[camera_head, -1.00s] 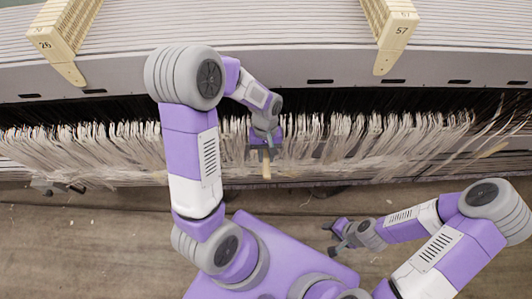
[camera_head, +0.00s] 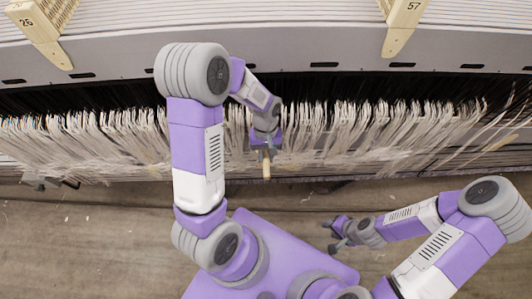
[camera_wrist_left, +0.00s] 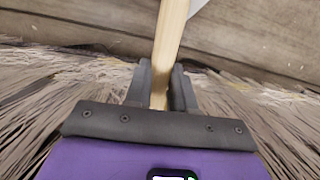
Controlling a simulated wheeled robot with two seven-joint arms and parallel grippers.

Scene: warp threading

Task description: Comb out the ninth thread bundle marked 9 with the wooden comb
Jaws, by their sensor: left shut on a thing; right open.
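My left gripper (camera_head: 266,150) is at the row of thread bundles (camera_head: 350,135), near the middle of the head view. It is shut on the wooden comb (camera_head: 266,170), whose light handle points down toward the floor. In the left wrist view the comb's handle (camera_wrist_left: 170,45) stands between the two dark fingers (camera_wrist_left: 162,85), with threads (camera_wrist_left: 60,95) on both sides. The comb's teeth are hidden. No mark 9 can be read, so I cannot tell which bundle is ninth. My right gripper (camera_head: 334,236) is open and empty over the floor, away from the threads.
A long grey machine beam (camera_head: 300,60) runs behind the threads. Two cream number markers, 26 (camera_head: 42,35) and 57 (camera_head: 400,28), hang from it. Loose strands spread at the right end (camera_head: 495,125). The wooden floor (camera_head: 90,230) in front is clear.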

